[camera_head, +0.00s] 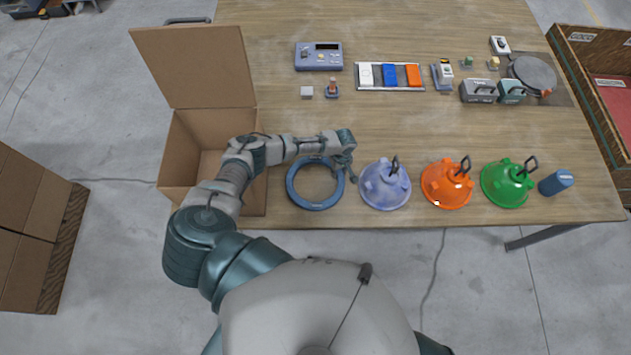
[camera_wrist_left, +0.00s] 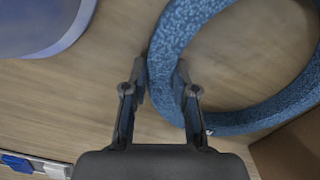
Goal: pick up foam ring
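The blue foam ring (camera_head: 292,186) lies flat on the wooden table near its front edge, just right of the open cardboard box. My left gripper (camera_head: 346,174) is at the ring's right side. In the left wrist view the speckled blue ring (camera_wrist_left: 172,38) fills the upper right. My left gripper (camera_wrist_left: 160,82) is open there, with one finger outside the ring and the other at its inner edge. The ring's band lies between the fingertips. Whether the fingers touch it cannot be told. My right gripper is not in view.
The open cardboard box (camera_head: 183,150) stands left of the ring. Blue-white (camera_head: 380,190), orange (camera_head: 440,190) and green (camera_head: 500,190) hoods stand in a row to the right. A tray of coloured blocks (camera_head: 390,76) and small devices lie at the back.

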